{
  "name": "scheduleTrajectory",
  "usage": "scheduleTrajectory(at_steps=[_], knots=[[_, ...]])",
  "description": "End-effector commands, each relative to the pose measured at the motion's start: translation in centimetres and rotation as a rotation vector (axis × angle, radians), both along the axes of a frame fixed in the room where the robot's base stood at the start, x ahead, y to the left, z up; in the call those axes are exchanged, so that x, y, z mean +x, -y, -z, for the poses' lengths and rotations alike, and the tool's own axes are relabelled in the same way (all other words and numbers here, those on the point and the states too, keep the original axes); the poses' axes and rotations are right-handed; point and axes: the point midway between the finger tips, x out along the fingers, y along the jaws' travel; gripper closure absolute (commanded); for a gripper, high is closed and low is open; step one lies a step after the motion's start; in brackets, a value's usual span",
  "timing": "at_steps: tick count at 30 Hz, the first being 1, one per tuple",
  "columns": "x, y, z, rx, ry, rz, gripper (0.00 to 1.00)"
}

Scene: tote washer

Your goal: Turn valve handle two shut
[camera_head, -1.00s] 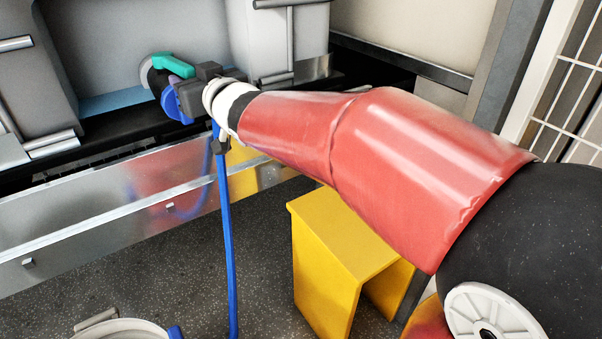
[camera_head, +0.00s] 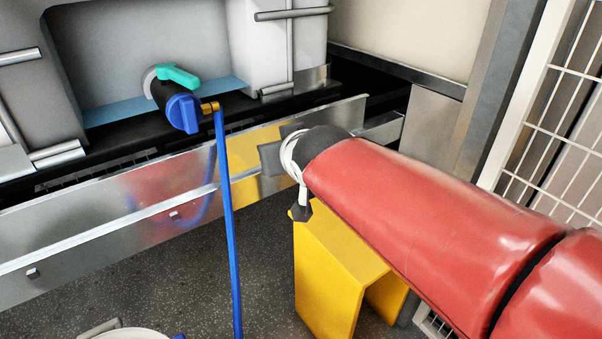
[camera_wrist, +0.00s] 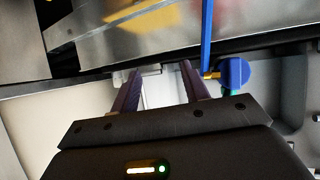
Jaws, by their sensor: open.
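One valve shows in the head view, low on the pale tank. It has a teal handle (camera_head: 178,76), a black body and a blue cap (camera_head: 183,113). The teal handle lies across the top of the valve, its free end toward the right. I see no number on it. In the wrist view the blue cap (camera_wrist: 236,72) is right of my fingers, with a sliver of teal handle (camera_wrist: 228,93) beside it. My gripper (camera_wrist: 160,82) is open and empty, apart from the valve.
A blue hose (camera_head: 226,220) hangs from the valve's brass fitting (camera_head: 209,107) to the floor. A metal rail (camera_head: 100,215) runs below the tank. A yellow step-like stand (camera_head: 340,260) is under my arm. A white wire fence (camera_head: 560,130) stands at the right.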

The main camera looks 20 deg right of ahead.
Motion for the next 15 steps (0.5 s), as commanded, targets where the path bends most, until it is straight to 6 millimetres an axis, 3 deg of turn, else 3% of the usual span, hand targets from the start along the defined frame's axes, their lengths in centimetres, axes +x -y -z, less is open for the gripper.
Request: scheduleTrajectory(at_steps=[9,15], knots=[[-3.8,1.8,2.4,-0.010,-0.129,0.046,0.55],[-4.8,2.1,3.1,-0.010,-0.162,0.055,0.55]])
